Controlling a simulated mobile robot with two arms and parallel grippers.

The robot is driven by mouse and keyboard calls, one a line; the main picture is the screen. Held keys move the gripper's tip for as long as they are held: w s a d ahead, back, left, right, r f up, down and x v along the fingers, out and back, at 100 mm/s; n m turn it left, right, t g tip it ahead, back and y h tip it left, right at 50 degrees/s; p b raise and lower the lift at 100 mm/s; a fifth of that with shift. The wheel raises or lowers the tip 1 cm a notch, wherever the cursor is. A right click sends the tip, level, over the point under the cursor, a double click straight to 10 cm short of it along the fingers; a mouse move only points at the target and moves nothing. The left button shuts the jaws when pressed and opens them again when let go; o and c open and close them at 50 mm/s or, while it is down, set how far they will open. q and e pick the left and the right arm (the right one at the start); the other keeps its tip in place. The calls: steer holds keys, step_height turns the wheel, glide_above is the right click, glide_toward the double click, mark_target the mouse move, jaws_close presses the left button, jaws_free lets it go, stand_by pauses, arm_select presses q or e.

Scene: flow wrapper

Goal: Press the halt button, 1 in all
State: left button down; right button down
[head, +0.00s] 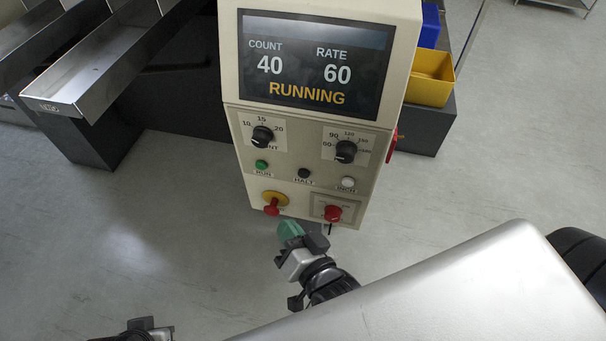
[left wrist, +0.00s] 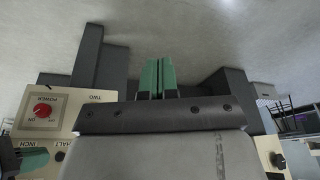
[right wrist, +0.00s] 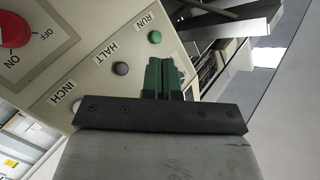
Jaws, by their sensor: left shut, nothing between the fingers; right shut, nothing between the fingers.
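The halt button (head: 304,173) is a small dark round button above its HALT label, between the green RUN button (head: 262,164) and the white INCH button (head: 348,183) on the control panel. My right gripper (head: 290,230) is shut and empty, its green fingertips just below the panel's lower edge in the head view. In the right wrist view the halt button (right wrist: 121,68) lies just left of the shut fingertips (right wrist: 165,62); no contact shows. My left gripper (left wrist: 158,65) is shut and empty in its wrist view, with the panel to its left. In the head view its fingertips are hidden.
The display (head: 315,65) reads COUNT 40, RATE 60, RUNNING. A red knob on a yellow base (head: 276,198) and a red power switch (head: 333,213) sit below the buttons. Two dials are above them. A yellow bin (head: 430,80) stands behind right. Floor is open on both sides.

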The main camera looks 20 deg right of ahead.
mark_target(304, 174)
arm_select(q)
steer(key=shift+b+v, duration=0.45)
steer(key=shift+v, duration=0.6)
arm_select(e)
steer(key=w+d, duration=0.5)
steer(key=w, duration=0.2)
steer(key=shift+w, duration=0.15)
stand_by(1.1)
steer(key=shift+w, duration=0.1)
arm_select(q)
steer(key=shift+p+x, duration=0.45)
steer(key=shift+x, duration=0.5)
arm_select(e)
steer(key=shift+w+d, duration=0.2)
steer(key=shift+w, duration=0.05)
arm_select(q)
steer(key=shift+w+r, duration=0.1)
steer(key=shift+w, duration=0.05)
steer(key=shift+f, duration=0.3)
arm_select(e)
steer(key=shift+w, duration=0.15)
